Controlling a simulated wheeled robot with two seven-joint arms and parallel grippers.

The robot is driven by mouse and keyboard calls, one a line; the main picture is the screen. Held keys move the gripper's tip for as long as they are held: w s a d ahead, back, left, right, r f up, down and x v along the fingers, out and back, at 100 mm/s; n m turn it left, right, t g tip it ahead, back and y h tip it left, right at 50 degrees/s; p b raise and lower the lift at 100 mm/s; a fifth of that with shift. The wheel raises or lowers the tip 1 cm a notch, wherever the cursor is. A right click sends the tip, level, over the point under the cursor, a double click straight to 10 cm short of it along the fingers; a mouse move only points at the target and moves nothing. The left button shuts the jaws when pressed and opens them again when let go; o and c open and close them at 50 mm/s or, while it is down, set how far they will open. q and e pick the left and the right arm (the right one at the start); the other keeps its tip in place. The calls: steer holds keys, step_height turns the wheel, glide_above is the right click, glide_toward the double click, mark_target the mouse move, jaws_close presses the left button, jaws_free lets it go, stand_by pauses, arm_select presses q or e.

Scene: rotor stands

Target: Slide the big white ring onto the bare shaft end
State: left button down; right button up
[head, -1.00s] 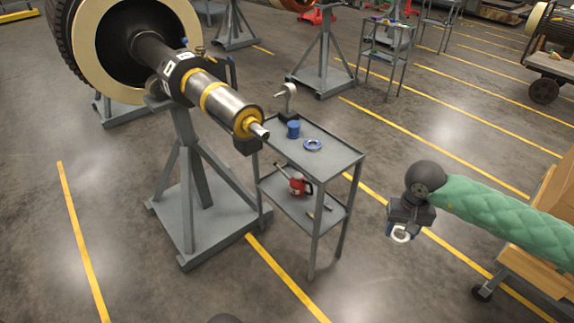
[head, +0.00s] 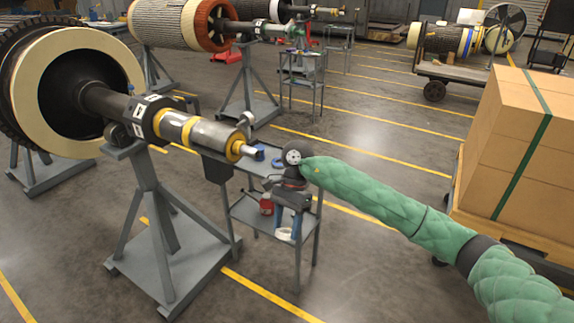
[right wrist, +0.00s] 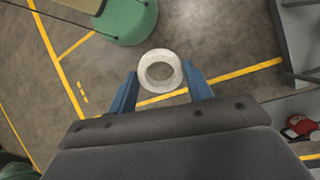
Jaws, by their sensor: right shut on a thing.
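The big white ring (head: 284,234) is held between the blue fingers of my right gripper (head: 287,226). In the right wrist view the ring (right wrist: 147,82) shows its open hole between the fingertips (right wrist: 161,84). The bare shaft end (head: 247,151) is a short silver stub past a yellow collar, pointing right on the rotor (head: 211,134). My right gripper points down, to the right of and lower in the picture than the shaft end, in front of the grey cart. The ring is apart from the shaft. My left gripper is not in view.
A grey stand (head: 150,200) bears the rotor. Stacked cartons (head: 510,135) on a trolley are at right.

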steer(key=w+a+r+m+y, duration=0.3)
steer(key=a+r+m+y, duration=0.15)
steer(key=m, duration=0.25)
steer(key=m+t+y+p, duration=0.1)
steer(key=m+t+y, duration=0.7)
steer(key=m+t, duration=0.65)
glide_toward(258, 154)
steer(key=shift+n+t, duration=0.55)
steer(key=shift+t, duration=0.1)
steer(key=shift+s+a+f+b+x, duration=0.1)
steer(key=shift+x, duration=0.7)
steer(key=shift+s+a+f+b+x, duration=0.1)
steer(key=shift+x, duration=0.65)
steer(key=shift+s+a+f+b+x, duration=0.1)
steer(key=shift+x, duration=0.7)
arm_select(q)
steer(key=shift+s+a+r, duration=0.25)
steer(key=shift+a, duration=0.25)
arm_select(e)
steer(key=shift+d, duration=0.1)
arm_select(q)
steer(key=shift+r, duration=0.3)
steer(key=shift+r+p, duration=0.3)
steer(key=shift+p, duration=0.2)
arm_select(e)
steer(key=shift+x, duration=0.9)
